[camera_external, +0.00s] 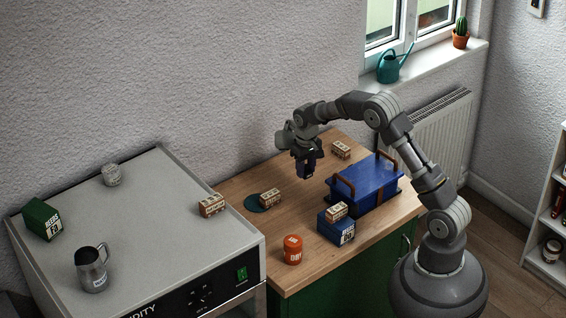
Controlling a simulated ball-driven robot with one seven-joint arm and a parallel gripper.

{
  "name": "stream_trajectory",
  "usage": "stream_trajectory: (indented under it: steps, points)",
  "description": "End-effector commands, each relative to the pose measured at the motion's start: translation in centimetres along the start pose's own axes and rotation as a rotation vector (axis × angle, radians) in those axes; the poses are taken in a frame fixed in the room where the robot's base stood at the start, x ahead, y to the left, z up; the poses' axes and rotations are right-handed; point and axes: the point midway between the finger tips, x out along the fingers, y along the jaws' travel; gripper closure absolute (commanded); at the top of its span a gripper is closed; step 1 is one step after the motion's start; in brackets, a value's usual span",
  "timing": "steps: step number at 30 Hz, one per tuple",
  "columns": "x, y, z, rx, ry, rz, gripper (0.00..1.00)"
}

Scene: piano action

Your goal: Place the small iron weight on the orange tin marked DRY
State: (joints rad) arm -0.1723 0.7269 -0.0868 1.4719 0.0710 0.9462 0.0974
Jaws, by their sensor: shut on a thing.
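The orange tin marked DRY (292,256) stands upright near the front edge of the wooden worktop, with its orange lid facing up. My gripper (307,173) points down above the back part of the worktop, behind the tin and slightly to its right. It is shut on a small dark thing that looks like the iron weight, though the fingers hide most of it and it is too small to be sure. It appears held in the air, apart from the tin. I see no other iron weight in this view.
Right of the tin, a blue box (336,232) carries a small wooden block (337,211). Behind it stands a blue case (372,189) with brown handles. The grey machine (150,225) borders the worktop's left side.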

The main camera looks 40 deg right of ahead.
Motion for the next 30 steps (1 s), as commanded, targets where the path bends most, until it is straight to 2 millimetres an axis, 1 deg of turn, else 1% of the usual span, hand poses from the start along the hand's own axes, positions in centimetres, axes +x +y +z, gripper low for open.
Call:
stream_trajectory:
  steps: [2,4,5,8,11,12,14,15,17,18,20,21,24,25,27,30]
  points:
    - [-0.1,-0.1,0.1,0.0,0.0,0.0,1.0]
    - [-0.2,-0.6,0.5,-0.002,0.001,-0.001,1.0]
    - [-0.3,-0.9,0.8,-0.003,0.0,-0.001,1.0]
    - [-1.0,-3.0,2.9,-0.006,0.0,-0.002,1.0]
    - [-1.8,-6.0,6.7,-0.009,-0.001,-0.003,1.0]
    - [-2.2,-7.2,8.6,-0.01,-0.002,-0.003,1.0]
    - [-2.7,-9.0,11.9,-0.013,-0.002,-0.003,1.0]
    - [-3.0,-9.9,14.2,-0.014,-0.002,-0.003,1.0]
    - [-3.4,-11.1,17.6,-0.018,0.0,-0.003,1.0]
    - [-3.6,-11.6,19.9,-0.02,0.0,-0.003,1.0]
    - [-3.9,-12.1,23.2,-0.024,0.0,-0.003,1.0]
    - [-4.0,-12.3,25.1,-0.026,0.001,-0.003,1.0]
    - [-4.1,-12.2,29.1,-0.029,0.001,-0.002,1.0]
    - [-4.2,-12.1,30.0,-0.03,0.001,-0.002,1.0]
    - [-4.2,-11.9,31.7,-0.032,0.002,-0.002,1.0]
    - [-4.0,-11.8,32.7,-0.032,0.001,-0.001,1.0]
